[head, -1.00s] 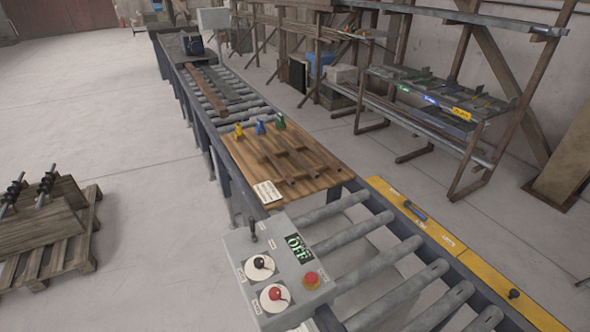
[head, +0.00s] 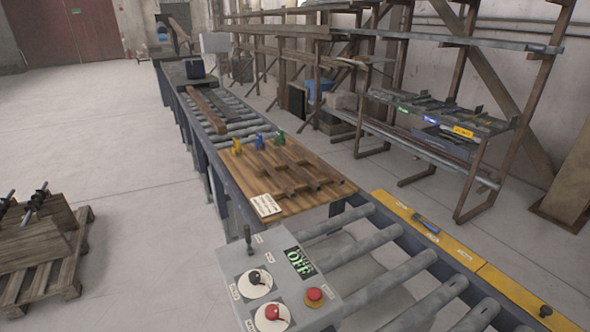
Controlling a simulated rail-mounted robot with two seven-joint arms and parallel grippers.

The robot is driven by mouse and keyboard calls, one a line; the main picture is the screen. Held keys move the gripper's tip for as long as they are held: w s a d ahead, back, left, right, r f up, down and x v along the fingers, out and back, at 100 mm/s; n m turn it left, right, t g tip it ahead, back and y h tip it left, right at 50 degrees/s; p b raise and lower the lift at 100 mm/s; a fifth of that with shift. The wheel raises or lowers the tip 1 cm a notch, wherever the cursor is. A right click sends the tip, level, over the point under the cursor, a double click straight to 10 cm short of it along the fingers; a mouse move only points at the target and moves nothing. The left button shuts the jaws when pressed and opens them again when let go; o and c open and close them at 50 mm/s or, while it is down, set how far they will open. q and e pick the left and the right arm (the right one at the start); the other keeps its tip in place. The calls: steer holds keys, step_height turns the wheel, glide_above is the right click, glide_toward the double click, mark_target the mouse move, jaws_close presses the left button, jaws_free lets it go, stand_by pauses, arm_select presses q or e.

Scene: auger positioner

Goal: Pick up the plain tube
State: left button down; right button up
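I cannot tell which piece is the plain tube. A long brown bar (head: 206,110) lies along the far part of the roller conveyor, with a grey length beside it. Several dark brown bars (head: 290,168) lie on a wooden board (head: 250,185) on the conveyor, by yellow, blue and green pieces at its far edge. A long grey tube or rail (head: 440,154) runs along the lower level of the rack at the right. Neither of my grippers is in view.
A grey control box (head: 275,285) with knobs, a red button and an "OFF" display stands at the near end. Bare rollers (head: 385,275) and a yellow strip (head: 455,250) lie right of it. A loaded pallet (head: 45,265) stands at the left. Floor between is clear.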

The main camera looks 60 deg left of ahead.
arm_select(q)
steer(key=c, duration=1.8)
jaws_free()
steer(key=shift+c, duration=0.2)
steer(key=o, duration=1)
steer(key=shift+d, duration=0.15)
